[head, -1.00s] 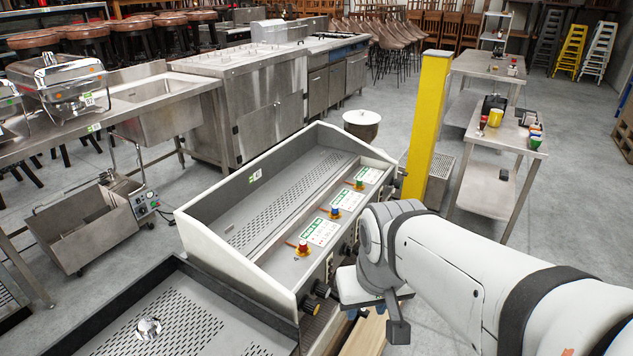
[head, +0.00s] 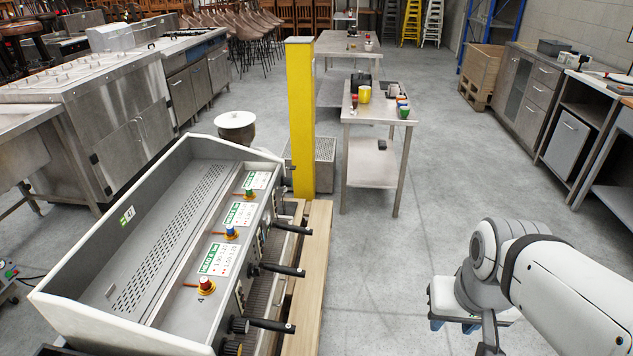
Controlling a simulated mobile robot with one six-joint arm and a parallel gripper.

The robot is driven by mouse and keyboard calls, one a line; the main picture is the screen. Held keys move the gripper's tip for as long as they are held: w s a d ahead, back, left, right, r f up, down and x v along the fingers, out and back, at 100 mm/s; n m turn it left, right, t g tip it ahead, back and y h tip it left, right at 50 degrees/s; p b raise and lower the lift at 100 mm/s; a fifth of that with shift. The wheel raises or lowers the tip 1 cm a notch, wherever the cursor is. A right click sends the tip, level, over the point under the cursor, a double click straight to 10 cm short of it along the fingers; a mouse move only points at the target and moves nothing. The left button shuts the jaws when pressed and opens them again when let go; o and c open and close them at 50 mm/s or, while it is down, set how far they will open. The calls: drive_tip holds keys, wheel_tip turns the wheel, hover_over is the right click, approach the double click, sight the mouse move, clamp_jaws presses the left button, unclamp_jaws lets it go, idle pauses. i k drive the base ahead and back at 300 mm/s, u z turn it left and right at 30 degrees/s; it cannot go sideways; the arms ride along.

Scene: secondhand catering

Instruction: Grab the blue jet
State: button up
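The blue jet (head: 231,233) is a small piece with a blue top and an orange-gold base. It stands on the grey top of the coffee machine (head: 160,225), beside a white label with a green heading. A similar red-topped piece (head: 206,285) stands nearer to me, and a green-topped one (head: 249,193) stands farther away. My gripper (head: 453,325) is at the lower right, well to the right of the machine and apart from all three pieces. Its fingers point down and are mostly hidden by its white body, so I cannot tell its opening.
Black handles (head: 277,269) stick out from the machine's right side above a wooden surface (head: 312,260). A yellow post (head: 301,120) stands behind. A steel table (head: 377,110) with cups is farther back. Cabinets (head: 535,85) line the right. Open floor (head: 400,245) lies between machine and arm.

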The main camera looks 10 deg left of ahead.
sight(231, 231)
drive_tip(key=z, duration=0.7)
drive_tip(key=i, duration=2.75)
drive_tip(key=u, duration=1.75)
drive_tip(key=k, duration=0.1)
drive_tip(key=u, duration=1.95)
drive_tip(key=i, duration=1)
drive_tip(key=u, duration=0.05)
